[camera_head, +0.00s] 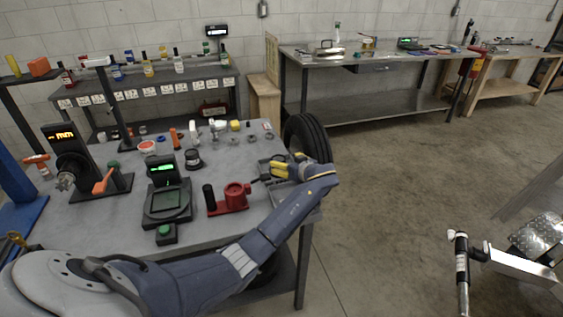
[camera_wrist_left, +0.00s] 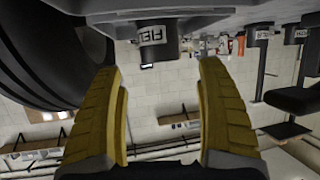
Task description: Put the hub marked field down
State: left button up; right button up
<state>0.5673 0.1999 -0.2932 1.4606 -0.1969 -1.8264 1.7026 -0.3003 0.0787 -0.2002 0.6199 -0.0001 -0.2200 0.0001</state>
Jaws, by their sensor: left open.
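A dark grey hub (camera_wrist_left: 155,38) with a white label that reads "FIEL", its end cut off, shows at the top middle of the left wrist view. That view is upside down, and the hub stands on a grey surface there. My left gripper (camera_wrist_left: 160,67) is open, its yellow fingers wide apart, with the hub beyond and between the fingertips and no contact visible. In the head view my left gripper (camera_head: 275,169) is over the right edge of the grey table (camera_head: 110,222). I cannot pick out the marked hub there; the gripper may cover it. My right gripper is out of view.
A black tyre (camera_head: 307,138) stands close behind my left gripper and is large in the wrist view (camera_wrist_left: 50,45). A red vise-like tool (camera_head: 232,198) and a black scale (camera_head: 167,203) are left of the gripper. Other labelled dark parts (camera_wrist_left: 257,37) show at the wrist view's right.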

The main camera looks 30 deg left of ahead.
pick_arm(q)
jog(key=shift+v, duration=2.55)
